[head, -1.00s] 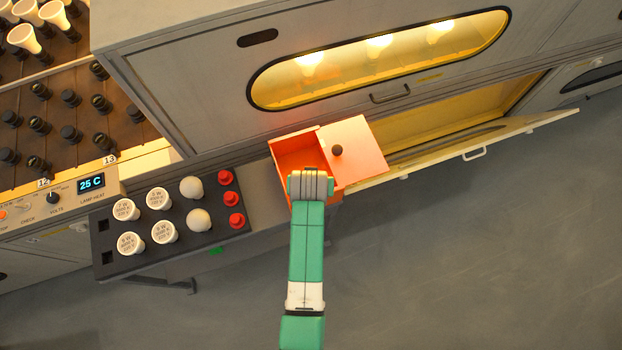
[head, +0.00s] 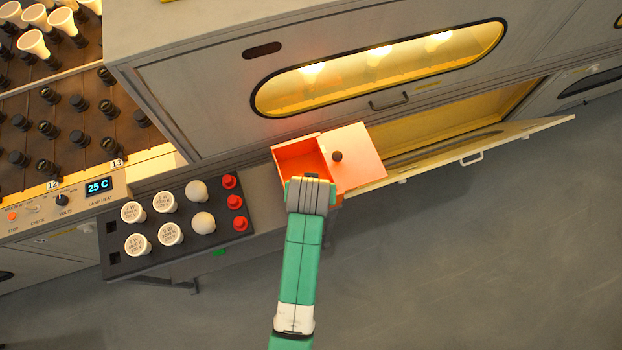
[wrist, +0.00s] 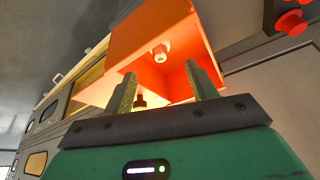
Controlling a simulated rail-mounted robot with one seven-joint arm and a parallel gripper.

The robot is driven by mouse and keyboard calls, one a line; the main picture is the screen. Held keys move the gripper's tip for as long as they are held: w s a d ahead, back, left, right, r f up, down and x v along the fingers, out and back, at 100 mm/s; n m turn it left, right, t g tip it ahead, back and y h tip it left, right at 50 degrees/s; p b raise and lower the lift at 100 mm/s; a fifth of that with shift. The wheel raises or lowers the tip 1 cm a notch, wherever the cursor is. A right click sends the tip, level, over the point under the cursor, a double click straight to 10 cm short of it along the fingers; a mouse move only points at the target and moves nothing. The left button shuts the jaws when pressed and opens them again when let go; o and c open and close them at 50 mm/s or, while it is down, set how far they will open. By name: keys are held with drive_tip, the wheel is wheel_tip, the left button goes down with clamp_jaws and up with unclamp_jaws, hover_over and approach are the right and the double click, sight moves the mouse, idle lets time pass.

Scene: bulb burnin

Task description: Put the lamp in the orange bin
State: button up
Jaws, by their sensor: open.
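The orange bin (head: 300,160) stands below the lit oven window, its orange lid with a dark knob (head: 337,156) slid to the right, leaving the left part open. It also shows in the wrist view (wrist: 150,22). A small pale lamp-like thing (wrist: 160,52) is inside the bin in the wrist view; only its end shows clearly. My gripper (wrist: 162,78) is open, with nothing between its two fingers, which point toward the bin's opening. In the head view my gripper (head: 309,184) is at the bin's near edge; its fingertips are hard to make out.
A dark tray (head: 150,262) left of the bin holds several white lamps and red caps (head: 238,223). A socket rack (head: 60,115) is at the far left. A flap (head: 480,150) hangs open at right. The floor at lower right is clear.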

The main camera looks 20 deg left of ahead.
drive_tip(key=v, duration=0.2)
drive_tip(key=shift+s+r, duration=0.15)
drive_tip(key=shift+r, duration=0.25)
drive_tip(key=w+d+r+t, duration=0.2)
drive_tip(key=w+r+t, duration=0.15)
drive_tip(key=r, duration=0.65)
drive_tip(key=w+d+r+m+t, duration=0.1)
drive_tip(key=w+r+t, duration=0.25)
drive_tip(key=r, duration=0.65)
drive_tip(key=w+d+r+t, duration=0.2)
drive_tip(key=w+r, duration=0.2)
drive_tip(key=r, duration=0.6)
drive_tip(key=s+d+r+m+t, duration=0.1)
drive_tip(key=s+r+t, duration=0.3)
drive_tip(key=r, duration=0.7)
drive_tip(key=s+d+r+m+t+h, duration=0.1)
drive_tip(key=s+d+r+t, duration=0.2)
drive_tip(key=r, duration=0.8)
drive_tip(key=s+d+r+m+t, duration=0.1)
drive_tip(key=s+d+r+t, duration=0.2)
drive_tip(key=s+r, duration=0.4)
wheel_tip(320, 180, up, 4)
drive_tip(key=shift+r+t+h, duration=0.1)
drive_tip(key=shift+t+h, duration=0.2)
drive_tip(key=shift+t, duration=0.6)
drive_tip(key=shift+d, duration=0.1)
